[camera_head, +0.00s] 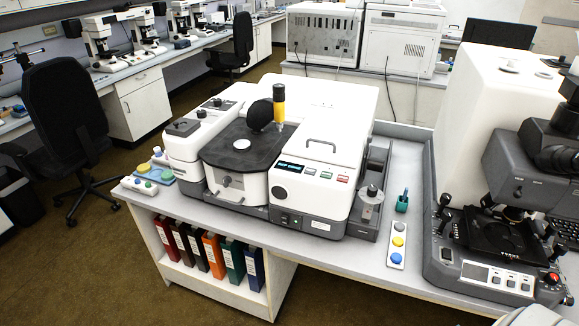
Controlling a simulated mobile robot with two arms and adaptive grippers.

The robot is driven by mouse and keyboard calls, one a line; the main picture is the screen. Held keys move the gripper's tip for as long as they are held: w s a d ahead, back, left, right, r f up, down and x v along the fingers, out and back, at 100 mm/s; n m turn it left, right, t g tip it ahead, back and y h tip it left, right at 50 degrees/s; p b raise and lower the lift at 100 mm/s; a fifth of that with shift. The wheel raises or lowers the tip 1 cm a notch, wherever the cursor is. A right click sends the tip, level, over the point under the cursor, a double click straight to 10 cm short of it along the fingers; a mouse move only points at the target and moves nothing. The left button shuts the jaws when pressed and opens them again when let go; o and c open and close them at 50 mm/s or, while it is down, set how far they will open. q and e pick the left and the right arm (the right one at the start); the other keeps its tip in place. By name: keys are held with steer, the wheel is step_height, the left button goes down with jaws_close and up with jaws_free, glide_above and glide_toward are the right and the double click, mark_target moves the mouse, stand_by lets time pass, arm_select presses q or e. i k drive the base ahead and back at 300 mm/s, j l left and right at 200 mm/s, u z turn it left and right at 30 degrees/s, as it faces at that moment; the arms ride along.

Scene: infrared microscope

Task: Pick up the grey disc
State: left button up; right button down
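A small grey disc (399,228) lies at the far end of a narrow white strip (391,252) on the bench, right of the white-and-grey microscope. A yellow disc (398,241) and a blue disc (396,257) lie on the same strip, nearer to me. A pale, whitish-grey disc (242,144) also sits on the dark stage (225,155) of the microscope. Neither of my grippers shows in the head view.
A teal holder (402,204) with a pen-like item stands just behind the strip. A large grey-and-white instrument (495,240) stands right of it. Bare bench (350,258) lies left of the strip.

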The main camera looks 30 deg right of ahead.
mark_target(399, 226)
steer(key=z, duration=1.75)
steer(key=i+l+u, duration=0.1)
steer(key=l, duration=0.2)
steer(key=i+l+u, duration=0.1)
steer(key=l, duration=0.2)
steer(key=l+u, duration=0.1)
steer(key=l, duration=0.25)
steer(key=i, duration=0.05)
